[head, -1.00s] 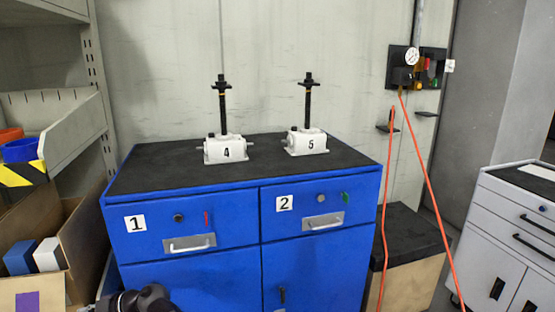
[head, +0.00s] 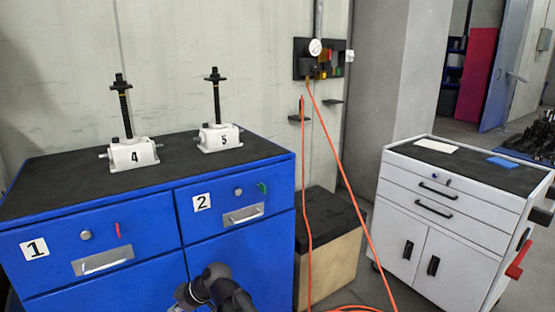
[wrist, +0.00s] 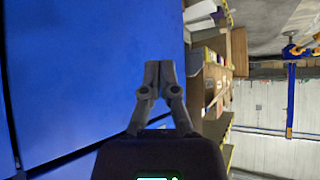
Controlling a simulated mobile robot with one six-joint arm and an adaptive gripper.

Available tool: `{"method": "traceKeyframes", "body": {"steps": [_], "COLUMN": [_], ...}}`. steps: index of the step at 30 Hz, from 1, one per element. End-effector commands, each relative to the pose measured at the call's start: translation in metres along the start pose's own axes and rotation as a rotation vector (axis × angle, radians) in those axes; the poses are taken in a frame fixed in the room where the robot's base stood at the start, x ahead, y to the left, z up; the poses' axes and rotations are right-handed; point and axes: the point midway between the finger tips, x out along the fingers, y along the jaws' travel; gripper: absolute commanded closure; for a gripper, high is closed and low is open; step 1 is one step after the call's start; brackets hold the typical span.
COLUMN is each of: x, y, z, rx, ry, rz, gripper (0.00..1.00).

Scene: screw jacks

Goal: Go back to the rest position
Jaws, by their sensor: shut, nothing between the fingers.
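My gripper (wrist: 159,75) shows in the wrist view with its two fingers together, shut and empty. The blue cabinet front (wrist: 90,60) fills the left of that view, beside and behind the fingers. In the head view only a dark part of my arm shows at the bottom edge, in front of the blue cabinet (head: 240,165); the fingers cannot be made out there. Screw jack 4 (head: 133,154) and screw jack 5 (head: 220,137) stand upright on the cabinet's black top, apart from each other and from my arm.
A white tool cart (head: 445,195) stands at the right with free floor before the blue cabinet. A low box with a black top (head: 325,225) stands between them. Orange hoses (head: 345,180) hang from a wall panel to the floor. Shelves (wrist: 215,80) show in the wrist view.

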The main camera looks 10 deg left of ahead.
Motion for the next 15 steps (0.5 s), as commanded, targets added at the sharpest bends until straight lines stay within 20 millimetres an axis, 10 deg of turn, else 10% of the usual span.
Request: {"method": "traceKeyframes", "body": {"steps": [15], "x": [-0.127], "y": [0.035], "z": [0.167], "rx": [0.556], "ry": [-0.262], "rz": [0.197], "gripper": [1.0]}}
